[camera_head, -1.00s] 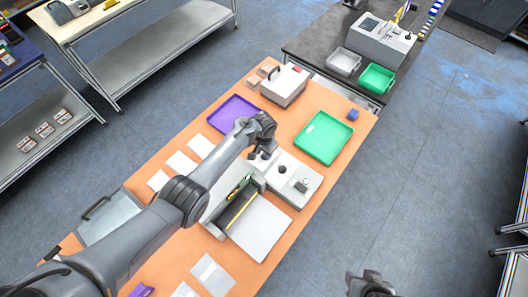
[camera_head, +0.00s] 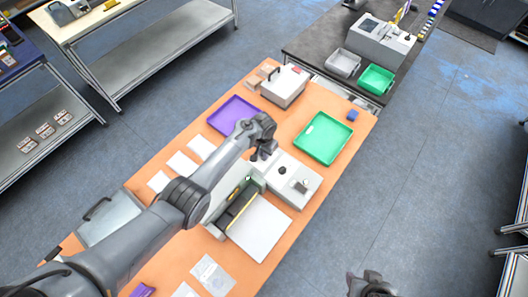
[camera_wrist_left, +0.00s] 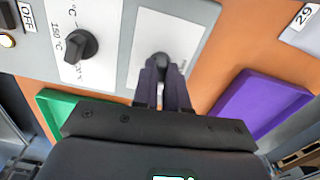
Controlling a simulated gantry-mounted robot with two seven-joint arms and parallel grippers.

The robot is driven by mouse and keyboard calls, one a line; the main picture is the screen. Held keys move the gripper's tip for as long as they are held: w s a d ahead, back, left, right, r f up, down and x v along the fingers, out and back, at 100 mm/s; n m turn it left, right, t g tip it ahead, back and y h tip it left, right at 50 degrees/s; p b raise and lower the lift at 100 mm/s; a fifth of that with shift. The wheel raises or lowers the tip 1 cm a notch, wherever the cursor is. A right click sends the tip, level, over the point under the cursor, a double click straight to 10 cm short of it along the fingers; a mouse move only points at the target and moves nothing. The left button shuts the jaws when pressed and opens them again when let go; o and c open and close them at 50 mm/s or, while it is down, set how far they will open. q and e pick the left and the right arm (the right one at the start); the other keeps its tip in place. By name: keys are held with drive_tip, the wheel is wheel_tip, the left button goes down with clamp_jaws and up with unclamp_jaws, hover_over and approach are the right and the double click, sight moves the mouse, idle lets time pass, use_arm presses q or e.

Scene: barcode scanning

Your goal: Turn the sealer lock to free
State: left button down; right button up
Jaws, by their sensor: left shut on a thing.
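The sealer (camera_head: 311,180) is a pale grey machine on the orange table, with a black temperature dial (camera_head: 283,170) on top. That dial also shows in the left wrist view (camera_wrist_left: 80,46), beside a white panel. My left gripper (camera_head: 263,155) is over the end of the sealer nearest the purple tray. In the left wrist view its dark fingers (camera_wrist_left: 162,82) are shut on the dark lock knob (camera_wrist_left: 159,60), which stands on a second white panel. The fingers hide most of the knob and its marks. My right gripper (camera_head: 372,283) shows only partly at the bottom edge, away from the table.
A pale box (camera_head: 284,90) stands behind. White sheets (camera_head: 201,146) lie along the left side. The floor right of the table is clear.

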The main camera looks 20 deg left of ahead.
use_arm(q)
drive_tip(key=n+p, duration=0.1)
drive_tip(key=n, duration=0.6)
drive_tip(key=shift+n, duration=0.4)
drive_tip(key=n, duration=0.8)
drive_tip(key=shift+b, duration=0.3)
drive_tip(key=shift+n, duration=0.5)
drive_tip(key=c, duration=1.2)
unclamp_jaws()
drive_tip(key=shift+o, duration=0.2)
